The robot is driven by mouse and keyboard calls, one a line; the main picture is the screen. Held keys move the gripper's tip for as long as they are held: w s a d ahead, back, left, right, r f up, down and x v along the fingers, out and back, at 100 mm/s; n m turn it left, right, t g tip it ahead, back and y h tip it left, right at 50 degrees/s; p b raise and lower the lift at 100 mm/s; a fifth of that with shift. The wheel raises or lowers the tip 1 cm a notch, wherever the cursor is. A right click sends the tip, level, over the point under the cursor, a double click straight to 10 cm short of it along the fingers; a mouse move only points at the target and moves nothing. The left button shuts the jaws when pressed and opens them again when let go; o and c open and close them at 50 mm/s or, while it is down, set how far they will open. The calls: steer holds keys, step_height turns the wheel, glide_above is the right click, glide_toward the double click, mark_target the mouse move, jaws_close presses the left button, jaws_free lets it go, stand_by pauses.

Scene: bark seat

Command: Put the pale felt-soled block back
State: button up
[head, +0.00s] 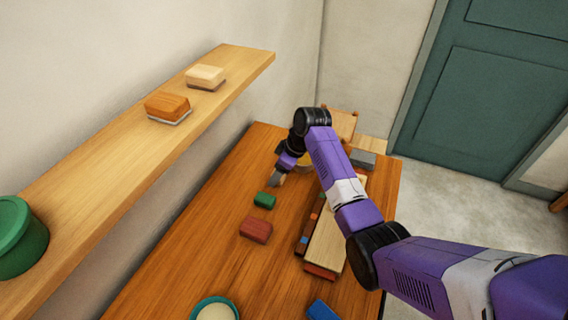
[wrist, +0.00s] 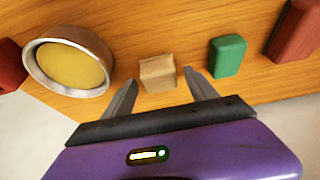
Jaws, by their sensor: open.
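A small pale tan block (wrist: 158,73) lies on the wooden table in the wrist view. My gripper (wrist: 160,77) is open, with one finger on each side of the block's near end, and it is not closed on it. I cannot see the block's underside. In the head view my gripper (head: 279,176) is low over the far left part of the table, and the block is hard to make out there. Another pale block (head: 205,76), with a dark brown sole, sits on the wall shelf (head: 110,165).
An orange block (head: 168,107) with a grey sole and a green pot (head: 18,238) stand on the shelf. A green block (wrist: 228,56) and a red block (wrist: 297,28) lie right of the pale block. A metal-rimmed yellow round dish (wrist: 68,62) is close on its left.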

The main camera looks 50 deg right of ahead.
steer(key=b+v, duration=0.1)
steer(key=v, duration=1)
steer(key=shift+r, duration=0.35)
steer(key=w+d+r+m+t+h, duration=0.4)
steer(key=w+r+t, duration=0.1)
steer(key=w+t, duration=0.1)
steer(key=s+a+f+m+t+h+b, duration=0.1)
steer(key=s+a+m+t, duration=0.15)
steer(key=s+a, duration=0.5)
steer(key=s+a+f+m+t+h+b, duration=0.1)
steer(key=s+a+f+t+h, duration=0.15)
steer(key=s+a, duration=0.5)
steer(key=s+a+n+y, duration=0.1)
steer(key=s+a+y, duration=0.1)
steer(key=s+a, duration=0.3)
steer(key=s+a+n+y, duration=0.1)
steer(key=s+a, duration=0.4)
steer(key=s, duration=0.8)
steer(key=s+a+n+y+b, duration=0.1)
steer(key=s+a+y, duration=0.2)
steer(key=s, duration=0.6)
steer(key=a+f, duration=0.1)
steer(key=a, duration=0.1)
steer(key=shift+a+g, duration=0.3)
steer(key=shift+n, duration=0.25)
